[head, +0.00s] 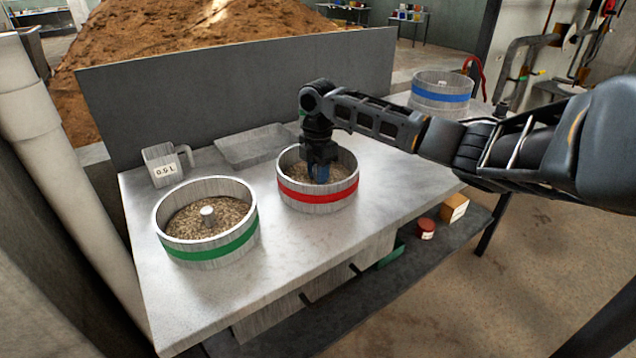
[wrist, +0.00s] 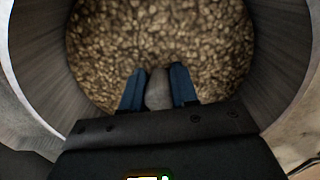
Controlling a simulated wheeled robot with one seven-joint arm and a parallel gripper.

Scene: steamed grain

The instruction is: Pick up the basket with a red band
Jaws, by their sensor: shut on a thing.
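The basket with a red band (head: 317,196) stands on the metal table, with brown grain inside. My gripper (head: 321,176) reaches down into it from above. In the wrist view, my gripper (wrist: 158,90) has its two blue fingers closed on either side of a grey knob (wrist: 158,92) at the basket's middle. The grain (wrist: 160,40) shows around the fingers. The basket looks upright and appears to rest on the table; I cannot tell if there is a small gap. In the head view my gripper hides the knob.
A basket with a green band (head: 207,252) and a central knob stands at the front left. A basket with a blue band (head: 441,97) stands at the back right. A measuring jug (head: 161,166) and a shallow tray (head: 250,147) sit behind. The table's front right is clear.

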